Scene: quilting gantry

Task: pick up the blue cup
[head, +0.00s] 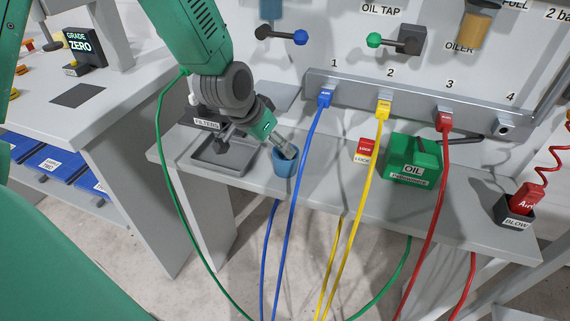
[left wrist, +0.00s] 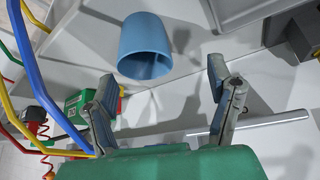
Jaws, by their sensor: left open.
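The blue cup (head: 284,165) stands near the front edge of the grey shelf, just right of a shallow tray. In the left wrist view the cup (left wrist: 146,48) shows beyond the fingertips, closer to the left finger, with its open mouth partly visible. My left gripper (head: 280,147) comes down at the cup's rim in the head view and covers part of it. In the left wrist view my left gripper (left wrist: 163,78) is open with its fingers wide apart and nothing gripped. Whether a finger touches the cup is unclear. My right gripper is not in view.
Blue (head: 311,150), yellow (head: 371,180) and red (head: 440,190) hoses hang from the rail (head: 350,93), the blue one close to the cup's right. The grey tray (head: 238,170) lies left of the cup. A green oil box (head: 412,160) and red lock block (head: 366,148) stand further right.

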